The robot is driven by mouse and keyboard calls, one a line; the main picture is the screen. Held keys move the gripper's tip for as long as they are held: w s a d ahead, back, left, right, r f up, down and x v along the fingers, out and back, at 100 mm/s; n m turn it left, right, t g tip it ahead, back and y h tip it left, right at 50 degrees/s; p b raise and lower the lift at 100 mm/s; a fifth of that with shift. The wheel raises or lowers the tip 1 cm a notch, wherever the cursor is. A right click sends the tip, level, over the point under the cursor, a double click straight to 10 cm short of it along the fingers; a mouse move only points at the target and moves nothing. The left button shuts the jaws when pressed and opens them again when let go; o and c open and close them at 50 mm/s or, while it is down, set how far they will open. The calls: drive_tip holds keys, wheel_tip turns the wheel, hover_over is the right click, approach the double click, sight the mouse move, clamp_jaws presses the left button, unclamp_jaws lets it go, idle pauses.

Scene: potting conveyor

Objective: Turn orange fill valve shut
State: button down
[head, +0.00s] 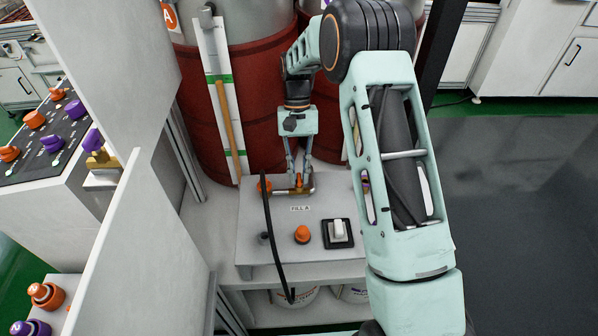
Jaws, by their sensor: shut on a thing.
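The orange fill valve (299,183) sits on a short brass pipe at the back of a grey box (262,218) with a "FILL A" label. My gripper (300,178) points down over the valve from behind, with its fingertips closed around the small orange handle. The fingers partly cover the handle, so its exact angle is hard to tell. Another orange part (264,184) is at the left end of the pipe.
An orange knob (302,234) and a white switch (338,230) are on the box front. A black hose (271,235) arcs over its left side. Dark red drums (240,100) and a gauge board (213,60) stand behind. A white panel (130,235) rises at left.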

drive_tip(key=c, duration=1.9)
unclamp_jaws()
drive_tip(key=v, duration=1.2)
drive_tip(key=shift+d, duration=0.1)
